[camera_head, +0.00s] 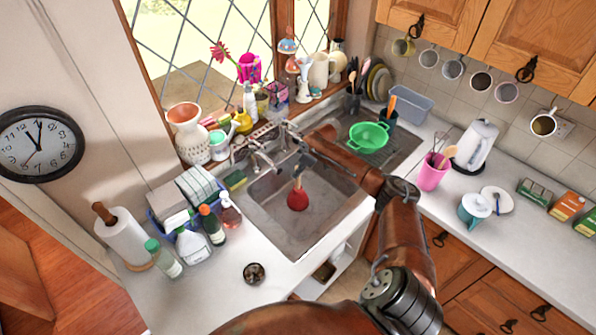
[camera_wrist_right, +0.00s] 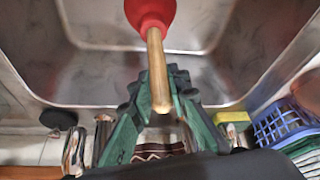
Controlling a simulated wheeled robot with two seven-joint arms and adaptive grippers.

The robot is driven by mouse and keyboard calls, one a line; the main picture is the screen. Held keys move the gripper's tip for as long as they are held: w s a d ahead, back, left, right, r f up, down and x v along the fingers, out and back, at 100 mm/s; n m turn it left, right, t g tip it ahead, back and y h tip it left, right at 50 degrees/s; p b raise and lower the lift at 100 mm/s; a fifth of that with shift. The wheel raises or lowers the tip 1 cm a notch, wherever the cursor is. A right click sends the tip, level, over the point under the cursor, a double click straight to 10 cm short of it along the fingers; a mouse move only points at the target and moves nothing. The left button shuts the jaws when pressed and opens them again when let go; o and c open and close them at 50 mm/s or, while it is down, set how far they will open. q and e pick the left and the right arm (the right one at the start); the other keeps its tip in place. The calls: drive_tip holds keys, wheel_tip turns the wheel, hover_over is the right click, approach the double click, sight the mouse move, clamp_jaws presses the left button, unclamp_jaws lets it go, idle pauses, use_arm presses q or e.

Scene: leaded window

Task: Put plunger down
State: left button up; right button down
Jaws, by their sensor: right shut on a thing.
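The plunger has a red rubber cup (camera_head: 297,200) and a short wooden handle. It is inside the sink basin (camera_head: 268,217) in the head view, cup lower and handle up. I cannot tell whether the cup touches the basin floor. My right gripper (camera_wrist_right: 160,88) is shut on the wooden handle (camera_wrist_right: 155,65) in the wrist view, a green finger on each side. The red cup (camera_wrist_right: 150,12) shows beyond the fingers there. In the head view my right arm reaches over the sink from the right. My left gripper is not in view.
A tap (camera_head: 262,155) stands behind the basin. A green colander (camera_head: 369,136) is on the right side of the sink. Bottles, a dish rack and a paper towel roll (camera_head: 127,236) crowd the left counter. A pink cup (camera_head: 433,172) with utensils stands right; counter there is partly clear.

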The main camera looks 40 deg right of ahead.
drive_tip(key=c, duration=1.8)
unclamp_jaws()
drive_tip(key=shift+c, duration=0.2)
drive_tip(key=v, duration=1.3)
drive_tip(key=shift+w, duration=0.15)
drive_tip(key=shift+a, duration=0.1)
